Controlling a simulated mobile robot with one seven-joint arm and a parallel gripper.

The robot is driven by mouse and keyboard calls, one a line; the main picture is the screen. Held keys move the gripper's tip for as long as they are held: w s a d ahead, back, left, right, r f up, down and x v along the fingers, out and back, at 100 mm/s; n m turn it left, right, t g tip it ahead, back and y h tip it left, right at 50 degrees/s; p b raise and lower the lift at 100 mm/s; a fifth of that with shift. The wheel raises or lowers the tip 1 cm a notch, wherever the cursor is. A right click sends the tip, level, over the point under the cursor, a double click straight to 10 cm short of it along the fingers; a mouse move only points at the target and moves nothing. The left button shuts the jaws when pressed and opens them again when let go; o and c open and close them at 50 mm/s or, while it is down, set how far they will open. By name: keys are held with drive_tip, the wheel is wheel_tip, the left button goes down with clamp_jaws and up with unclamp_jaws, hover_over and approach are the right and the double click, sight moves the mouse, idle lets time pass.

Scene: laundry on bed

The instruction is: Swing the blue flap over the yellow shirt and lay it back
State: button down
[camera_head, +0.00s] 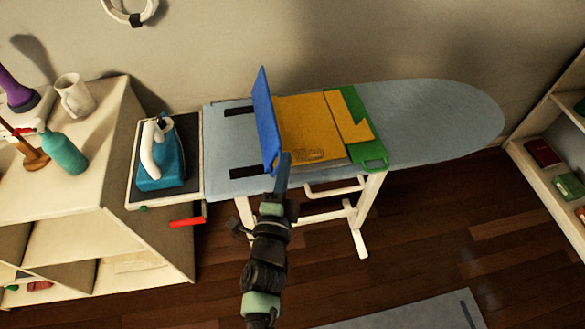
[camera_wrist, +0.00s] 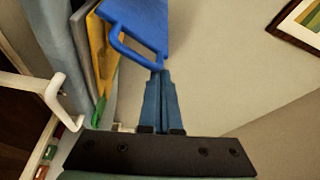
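The blue flap (camera_head: 264,120) stands up steeply along the left edge of the yellow shirt (camera_head: 305,128). The shirt lies flat, with a folded yellow part over the green panel (camera_head: 376,150) on its right. My gripper (camera_head: 284,160) is at the near lower end of the blue flap. In the wrist view the blue flap (camera_wrist: 143,18) shows a loop handle, and the fingers of my gripper (camera_wrist: 160,74) are close together at the handle's end, seemingly pinching it. The exact contact is small and hard to see.
The folding board lies on a blue-grey ironing board (camera_head: 440,115), clear to the right. A teal iron (camera_head: 162,160) stands on the tray at its left end. A shelf with a teal bottle (camera_head: 65,152) and a white mug (camera_head: 73,95) is at left; another shelf (camera_head: 550,150) is at right.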

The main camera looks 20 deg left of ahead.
drive_tip(key=a+n+b, duration=0.1)
drive_tip(key=s+a+n+t+b, duration=0.1)
drive_tip(key=n, duration=0.1)
drive_tip(key=shift+s+f+y+b, duration=0.15)
drive_tip(key=shift+y+b, duration=0.15)
drive_tip(key=s+a+f+n+g+y+b, duration=0.1)
drive_tip(key=a+f+n+y+b, duration=0.1)
drive_tip(key=n, duration=0.6)
drive_tip(key=s+a+f+n+g+y+b, duration=0.1)
drive_tip(key=s+a+f+n+y+b, duration=0.1)
drive_tip(key=n+b, duration=0.4)
drive_tip(key=s+a+f+n+g+y+b, duration=0.1)
drive_tip(key=s+a+f+n+y+b, duration=0.1)
drive_tip(key=n, duration=0.8)
drive_tip(key=shift+s+a+f+y+b, duration=0.1)
drive_tip(key=shift+a+f+y+b, duration=0.35)
drive_tip(key=shift+f+y+b, duration=0.35)
drive_tip(key=shift+s+a+f+y+b, duration=0.1)
drive_tip(key=shift+a+f+y+b, duration=0.4)
drive_tip(key=shift+y, duration=0.5)
drive_tip(key=shift+d+f, duration=0.1)
drive_tip(key=shift+f, duration=0.4)
